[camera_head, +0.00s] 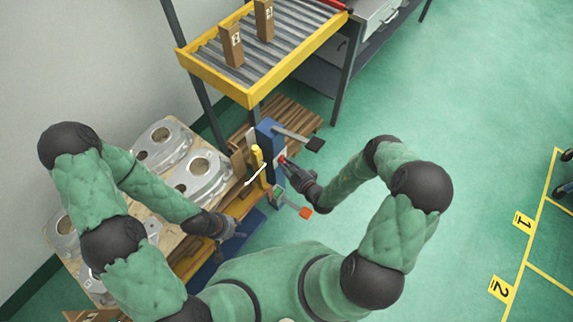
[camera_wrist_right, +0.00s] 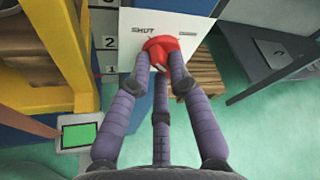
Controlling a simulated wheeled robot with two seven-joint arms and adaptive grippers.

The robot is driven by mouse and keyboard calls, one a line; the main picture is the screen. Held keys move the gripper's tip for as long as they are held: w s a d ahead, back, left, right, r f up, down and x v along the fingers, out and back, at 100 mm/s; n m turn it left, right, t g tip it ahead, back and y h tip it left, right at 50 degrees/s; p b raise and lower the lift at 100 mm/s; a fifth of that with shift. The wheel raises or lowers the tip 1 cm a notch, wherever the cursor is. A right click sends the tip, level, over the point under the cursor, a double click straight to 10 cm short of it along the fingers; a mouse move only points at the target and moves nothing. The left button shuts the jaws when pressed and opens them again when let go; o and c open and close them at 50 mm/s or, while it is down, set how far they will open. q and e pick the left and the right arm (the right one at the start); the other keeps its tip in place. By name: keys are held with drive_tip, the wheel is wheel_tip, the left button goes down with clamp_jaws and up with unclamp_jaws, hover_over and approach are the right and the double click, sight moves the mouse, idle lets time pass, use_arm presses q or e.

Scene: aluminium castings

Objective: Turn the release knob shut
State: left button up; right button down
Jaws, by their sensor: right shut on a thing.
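The red release knob (camera_wrist_right: 165,48) sits on a white plate (camera_wrist_right: 200,20) in the right wrist view. The word SHUT is printed at the plate's upper left, and a second label at the right is too small to read. My right gripper (camera_wrist_right: 160,68) has its fingers closed around the knob, covering its lower part. In the head view the knob (camera_head: 282,159) is a small red spot on a blue post (camera_head: 266,135), with my right gripper (camera_head: 287,166) against it. My left gripper (camera_head: 228,232) hangs near the pallet of castings, away from the knob; its fingers are too small to read.
A yellow-framed roller conveyor (camera_head: 235,88) with two brown boxes stands behind the post. Grey castings (camera_head: 200,175) lie on the left. A yellow part (camera_head: 258,165), a green screen (camera_wrist_right: 80,135) and an orange-red pad (camera_head: 305,212) are close by.

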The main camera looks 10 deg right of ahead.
drive_tip(key=shift+s+f, duration=0.1)
drive_tip(key=c, duration=1.1)
unclamp_jaws()
drive_tip(key=shift+c, duration=0.2)
drive_tip(key=v, duration=1.2)
